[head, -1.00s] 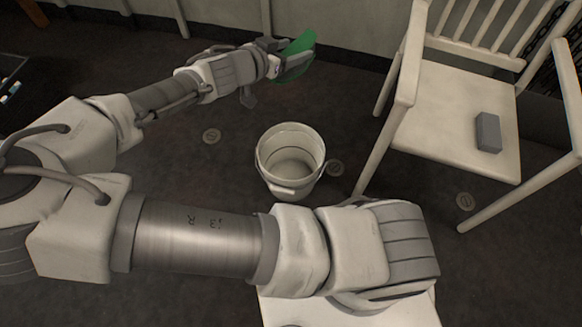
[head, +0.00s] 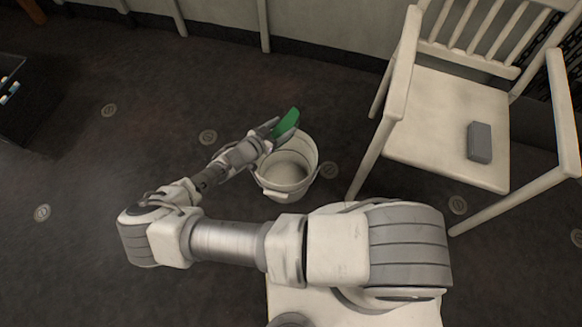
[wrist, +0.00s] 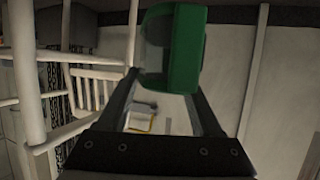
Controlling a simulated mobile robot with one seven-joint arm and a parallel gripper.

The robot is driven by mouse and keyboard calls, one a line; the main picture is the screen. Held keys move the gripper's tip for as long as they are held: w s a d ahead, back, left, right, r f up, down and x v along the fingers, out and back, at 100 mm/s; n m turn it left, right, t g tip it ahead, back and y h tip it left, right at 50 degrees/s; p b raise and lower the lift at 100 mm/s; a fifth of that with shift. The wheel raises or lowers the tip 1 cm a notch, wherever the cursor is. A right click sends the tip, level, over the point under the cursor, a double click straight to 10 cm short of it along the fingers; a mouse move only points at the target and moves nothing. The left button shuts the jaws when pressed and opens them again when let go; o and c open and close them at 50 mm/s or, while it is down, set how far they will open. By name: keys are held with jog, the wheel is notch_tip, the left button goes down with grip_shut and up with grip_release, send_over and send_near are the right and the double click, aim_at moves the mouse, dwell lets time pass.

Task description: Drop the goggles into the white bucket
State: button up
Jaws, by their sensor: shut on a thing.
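The green goggles (head: 286,123) are held in my gripper (head: 272,129), which is shut on them. In the head view they appear over the far left part of the white bucket's rim; their height above it is hard to tell. The white bucket (head: 305,178) stands upright on the dark floor, its opening facing up and its inside looking empty where visible. In the wrist view the goggles (wrist: 186,50) sit between the two fingers at the tips. The bucket cannot be made out in the wrist view.
A white chair (head: 440,125) stands right of the bucket, with a grey block (head: 479,142) on its seat. A dark bin (head: 25,100) with small items is at the far left. Flat round discs (head: 208,137) dot the floor. The floor left of the bucket is otherwise clear.

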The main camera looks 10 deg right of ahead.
jog(key=f, duration=0.1)
jog(key=s+d+f, duration=0.1)
jog(key=f, duration=0.1)
jog(key=shift+s+d+f, duration=0.1)
jog(key=shift+d, duration=0.1)
notch_tip(320, 180, down, 6)
jog(key=b, duration=0.4)
jog(key=o, duration=1.4)
jog(key=shift+o, duration=0.2)
jog(key=p+v, duration=0.4)
jog(key=v, duration=1.3)
jog(key=shift+a, duration=0.25)
